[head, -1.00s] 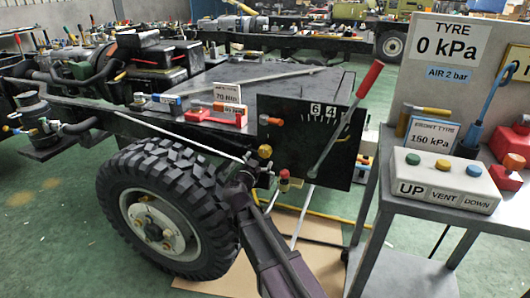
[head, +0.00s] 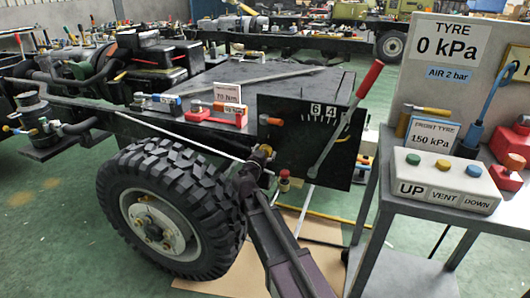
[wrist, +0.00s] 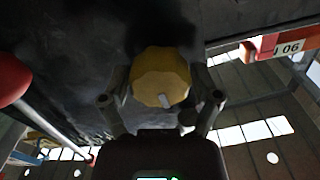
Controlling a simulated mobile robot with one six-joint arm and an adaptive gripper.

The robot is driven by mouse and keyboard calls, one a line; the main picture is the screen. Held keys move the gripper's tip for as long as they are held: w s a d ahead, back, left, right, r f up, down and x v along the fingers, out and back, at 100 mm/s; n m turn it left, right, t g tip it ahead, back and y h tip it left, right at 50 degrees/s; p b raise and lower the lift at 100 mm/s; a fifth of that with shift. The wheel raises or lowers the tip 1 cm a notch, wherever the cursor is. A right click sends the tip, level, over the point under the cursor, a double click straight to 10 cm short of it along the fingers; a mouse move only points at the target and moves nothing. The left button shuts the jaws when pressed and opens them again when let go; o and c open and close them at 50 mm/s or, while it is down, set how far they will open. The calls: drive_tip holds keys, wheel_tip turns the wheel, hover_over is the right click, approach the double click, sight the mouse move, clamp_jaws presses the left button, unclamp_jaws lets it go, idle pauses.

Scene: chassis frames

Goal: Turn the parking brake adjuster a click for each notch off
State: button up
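The yellow faceted adjuster knob (wrist: 160,78), with a pale mark near its lower edge, sits on the dark panel in the wrist view. My gripper (wrist: 160,90) has one finger on each side of the knob. A dark gap shows at the left finger, so it looks open around the knob; contact at the right finger is unclear. In the head view my gripper (head: 261,155) is at the panel's left edge and mostly hides the knob. The parking brake lever (head: 342,124), with a red grip, slants up right across the black panel (head: 285,135), marked 6 and 4.
The tyre (head: 165,205) stands just left of my arm. A grey cart (head: 440,215) with a button box (head: 443,180) stands at right. A red block with a torque sign (head: 226,97) lies on the chassis. In the wrist view a red ball (wrist: 12,78) is at left.

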drive_tip(key=c, duration=0.5)
drive_tip(key=shift+n, duration=0.5)
drive_tip(key=n, duration=0.9)
drive_tip(key=shift+a+n, duration=0.1)
drive_tip(key=shift+n, duration=0.3)
drive_tip(key=n, duration=0.6)
drive_tip(key=shift+w, duration=0.1)
drive_tip(key=n, duration=0.7)
